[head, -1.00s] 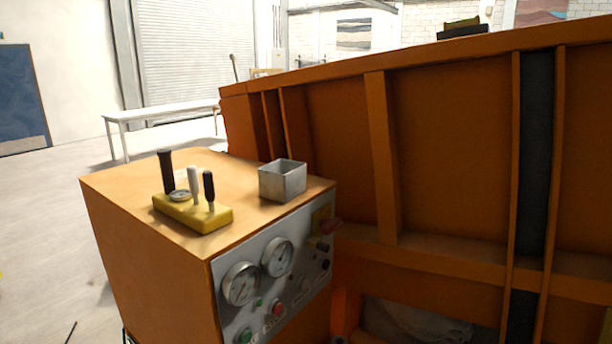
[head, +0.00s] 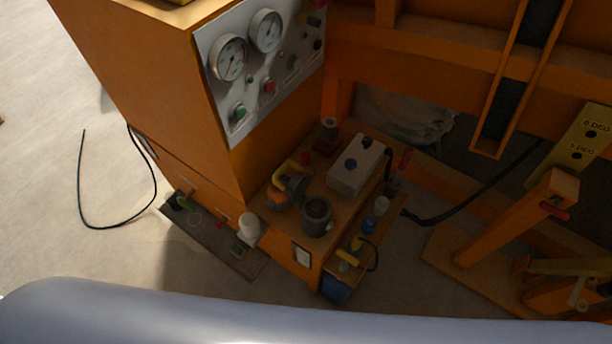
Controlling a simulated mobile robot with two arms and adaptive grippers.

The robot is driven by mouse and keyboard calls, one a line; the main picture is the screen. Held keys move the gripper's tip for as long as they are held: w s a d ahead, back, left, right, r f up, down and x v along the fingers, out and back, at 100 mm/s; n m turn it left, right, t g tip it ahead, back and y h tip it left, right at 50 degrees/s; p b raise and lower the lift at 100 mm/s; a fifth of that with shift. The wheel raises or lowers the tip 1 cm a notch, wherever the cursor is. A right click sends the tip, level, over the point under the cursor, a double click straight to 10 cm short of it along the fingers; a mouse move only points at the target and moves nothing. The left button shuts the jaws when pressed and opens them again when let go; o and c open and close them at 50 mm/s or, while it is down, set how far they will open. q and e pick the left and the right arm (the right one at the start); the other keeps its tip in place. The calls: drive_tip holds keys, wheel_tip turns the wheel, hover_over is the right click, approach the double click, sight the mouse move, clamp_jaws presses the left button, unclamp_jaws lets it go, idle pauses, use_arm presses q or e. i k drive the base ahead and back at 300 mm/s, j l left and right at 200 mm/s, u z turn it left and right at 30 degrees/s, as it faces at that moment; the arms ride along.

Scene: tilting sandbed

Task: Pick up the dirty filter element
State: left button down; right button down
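No part here can be named the dirty filter element with certainty. An open grey cup (head: 317,216) stands upright on the low orange shelf (head: 264,205) below the control cabinet. Its inside is dark brownish, and I cannot tell whether that is a filter element. A white cylinder (head: 250,227) stands left of the shelf, at the right part of a dark flat tray (head: 196,226). Neither of my grippers is in view.
A white box (head: 357,165) and an orange-grey fitting with a yellow handle (head: 287,189) stand near the cup. Small bottles (head: 375,212) stand to the right. The orange control cabinet (head: 150,80) rises behind. A black cable (head: 82,190) lies on open floor at left.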

sight(316, 209)
drive_tip(key=j+z, duration=0.85)
drive_tip(key=k+j+z, duration=0.1)
drive_tip(key=j+z, duration=0.15)
drive_tip(key=z, duration=0.2)
drive_tip(key=k+j, duration=0.1)
drive_tip(key=j, duration=0.25)
drive_tip(key=k+j+z, duration=0.1)
drive_tip(key=j, duration=0.25)
drive_tip(key=k+j, duration=0.2)
drive_tip(key=j, duration=0.15)
drive_tip(key=k+j+z, duration=0.1)
drive_tip(key=j, duration=0.2)
